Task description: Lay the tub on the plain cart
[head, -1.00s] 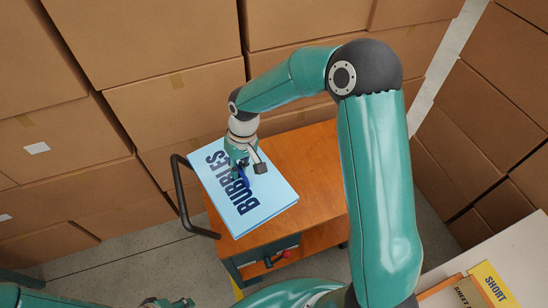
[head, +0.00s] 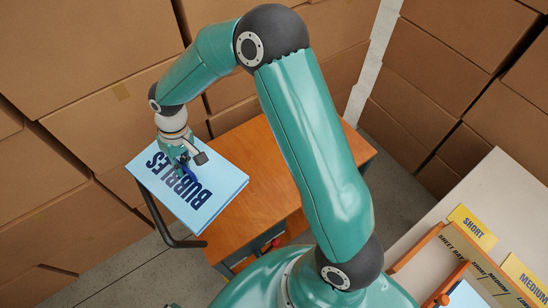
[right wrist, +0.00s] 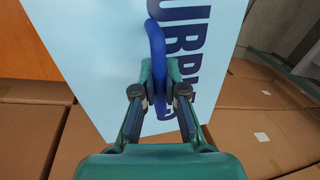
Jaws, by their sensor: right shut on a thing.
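The tub (head: 207,187) is a light blue, box-like thing with dark "BUBBLES" lettering and a blue handle (right wrist: 153,38) on its upper face. My right gripper (head: 184,163) is shut on that handle, and its two fingers (right wrist: 160,90) show on either side of it in the right wrist view. The tub is over the left end of the orange-brown topped cart (head: 257,172) and covers part of its dark push handle (head: 160,217). I cannot tell whether the tub touches the cart top. My left gripper is out of view.
Tall stacks of brown cartons (head: 85,130) stand close behind and left of the cart, with more cartons (head: 450,85) at the right. A pale table (head: 485,185) at the lower right holds a wood-edged tray (head: 415,248) and yellow SHORT (head: 472,228) and MEDIUM labels. The cart's right part is bare.

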